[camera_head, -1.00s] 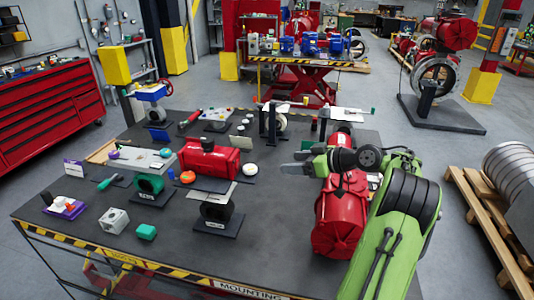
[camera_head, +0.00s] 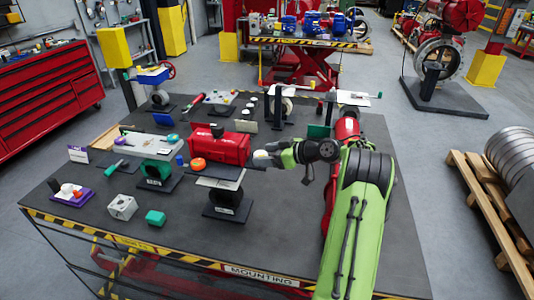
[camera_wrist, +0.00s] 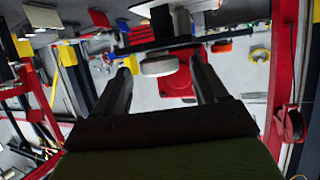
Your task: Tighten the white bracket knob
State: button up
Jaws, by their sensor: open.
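The white knob (camera_head: 261,155) shows as a small pale round shape at the right end of the red actuator's bracket in the head view. In the wrist view the white knob (camera_wrist: 158,67) is a flat disc on edge, between the lines of the two fingers. My gripper (camera_head: 273,154) points left at the knob, right up at it. In the wrist view my gripper (camera_wrist: 162,62) is open, with one dark finger on each side of the knob. I see a gap to both fingers and no clear contact.
The red actuator (camera_head: 219,148) stands left of my gripper on the bench (camera_head: 270,225). An orange knob (camera_head: 198,164) sits on its left side; it also shows in the wrist view (camera_wrist: 221,47).

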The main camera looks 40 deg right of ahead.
jog(key=shift+w+a+f, duration=0.1)
jog(key=shift+w, duration=0.1)
jog(key=c, duration=1.1)
jog(key=shift+o, duration=0.2)
jog(key=h+b, duration=0.1)
jog(key=b, duration=0.1)
jog(key=shift+f+m+b, duration=0.15)
jog(key=shift+m+b, duration=0.15)
jog(key=shift+b, duration=0.1)
jog(key=b, duration=0.1)
jog(key=m+t+h+b, duration=0.1)
jog(key=b, duration=0.1)
jog(key=shift+s+a+f+b, duration=0.1)
jog(key=shift+a+b, duration=0.15)
jog(key=shift+b, duration=0.05)
jog(key=shift+a+m+h+b, duration=0.15)
jog(key=shift+m+h+b, duration=0.75)
jog(key=shift+b, duration=0.35)
jog(key=shift+s+r+m+h+b, duration=0.1)
jog(key=shift+r+m+h+b, duration=0.15)
jog(key=shift+m+h+b, duration=0.3)
jog(key=o, duration=1.1)
jog(key=shift+c, duration=0.2)
